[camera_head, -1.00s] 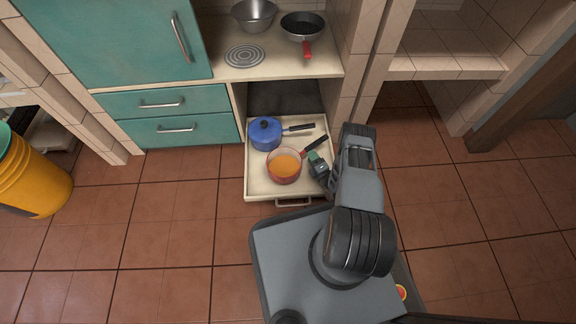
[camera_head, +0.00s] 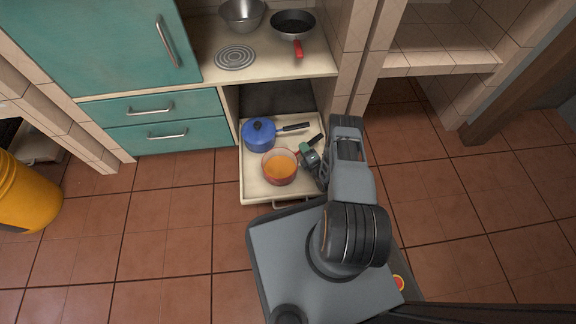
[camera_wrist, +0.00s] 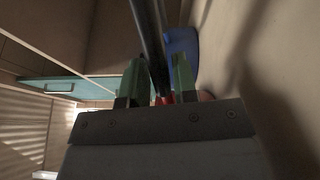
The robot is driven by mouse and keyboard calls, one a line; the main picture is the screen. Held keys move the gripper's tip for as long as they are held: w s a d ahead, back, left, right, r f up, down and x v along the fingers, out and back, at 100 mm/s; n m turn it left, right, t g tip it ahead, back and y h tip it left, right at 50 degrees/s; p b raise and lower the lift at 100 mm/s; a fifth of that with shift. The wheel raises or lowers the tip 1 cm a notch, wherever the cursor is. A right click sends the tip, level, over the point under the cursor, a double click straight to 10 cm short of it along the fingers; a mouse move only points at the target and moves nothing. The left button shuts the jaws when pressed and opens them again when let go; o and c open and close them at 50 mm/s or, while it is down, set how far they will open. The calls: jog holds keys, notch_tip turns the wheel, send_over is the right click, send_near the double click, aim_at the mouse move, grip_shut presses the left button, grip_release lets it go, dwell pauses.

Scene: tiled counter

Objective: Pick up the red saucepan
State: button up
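The red saucepan (camera_head: 280,168), orange inside, sits upright in the pulled-out drawer (camera_head: 257,191). Its black handle (camera_head: 316,139) points up and right. My gripper (camera_head: 308,154) is low at the handle, right of the pan body. In the wrist view, the green fingers of my gripper (camera_wrist: 158,80) stand apart on either side of the black handle (camera_wrist: 151,35). A narrow gap shows beside the handle, so the gripper looks open around it. Only small bits of the red pan body show behind the gripper there.
A blue lidded pot (camera_head: 259,136) with a dark handle stands in the drawer just behind the red saucepan. It also shows in the wrist view (camera_wrist: 181,48). The counter (camera_head: 265,62) above holds a metal bowl (camera_head: 242,14) and a frying pan (camera_head: 293,24). Open floor lies left of the drawer.

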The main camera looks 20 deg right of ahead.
grip_shut()
jog(key=shift+d, duration=0.1)
jog(key=shift+r, duration=0.2)
